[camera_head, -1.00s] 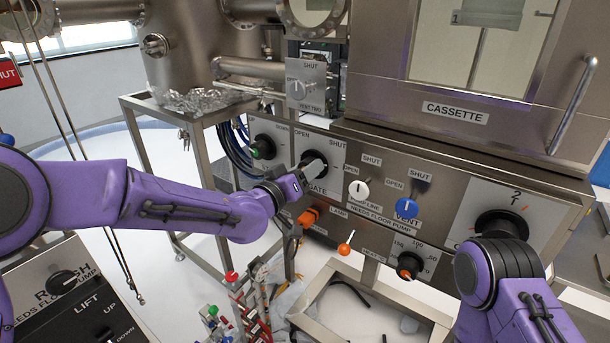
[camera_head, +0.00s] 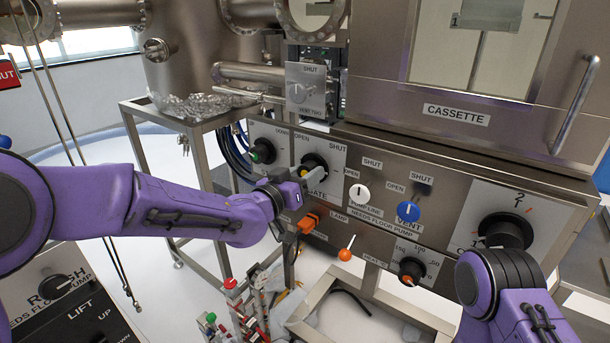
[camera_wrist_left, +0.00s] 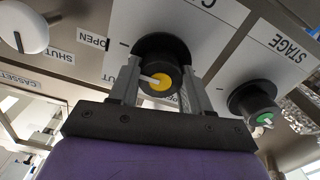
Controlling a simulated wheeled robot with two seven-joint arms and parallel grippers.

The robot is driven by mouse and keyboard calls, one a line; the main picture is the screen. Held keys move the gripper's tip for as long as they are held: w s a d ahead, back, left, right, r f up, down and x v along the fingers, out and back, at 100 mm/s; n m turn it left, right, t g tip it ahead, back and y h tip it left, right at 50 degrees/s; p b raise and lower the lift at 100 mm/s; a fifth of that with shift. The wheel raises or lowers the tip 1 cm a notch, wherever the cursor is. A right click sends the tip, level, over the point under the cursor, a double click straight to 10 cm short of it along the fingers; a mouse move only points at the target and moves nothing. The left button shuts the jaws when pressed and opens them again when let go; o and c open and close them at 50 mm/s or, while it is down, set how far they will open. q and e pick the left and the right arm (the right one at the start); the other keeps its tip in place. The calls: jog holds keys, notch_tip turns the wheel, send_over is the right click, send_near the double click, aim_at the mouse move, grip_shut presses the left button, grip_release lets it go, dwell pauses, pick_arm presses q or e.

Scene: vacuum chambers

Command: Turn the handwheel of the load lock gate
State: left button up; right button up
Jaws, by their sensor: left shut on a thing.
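The load lock gate handwheel is a black round knob (camera_head: 314,162) on a white plate marked GATE, OPEN and SHUT. In the left wrist view it shows a yellow centre (camera_wrist_left: 162,84) and a pale pointer directed left. My left gripper (camera_head: 300,172) is at the handwheel, partly covering it and the plate's lettering. In the left wrist view its two fingers (camera_wrist_left: 162,92) stand on either side of the knob, shut on it. My right arm shows at the lower right, but its gripper is out of view.
Beside the gate are a green-centred STAGE knob (camera_head: 262,151), a white pump line knob (camera_head: 359,194) and a blue VENT knob (camera_head: 408,212). An orange knob (camera_head: 309,222) and an orange-tipped lever (camera_head: 345,254) sit below. A metal frame table stands left.

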pick_arm(q)
jog(key=o, duration=1.1)
jog(key=shift+c, duration=0.2)
jog(key=shift+s+a, duration=0.1)
jog(key=b+v, duration=0.1)
jog(key=v, duration=0.9)
jog(key=shift+s+b, duration=0.15)
jog(key=shift+b, duration=0.2)
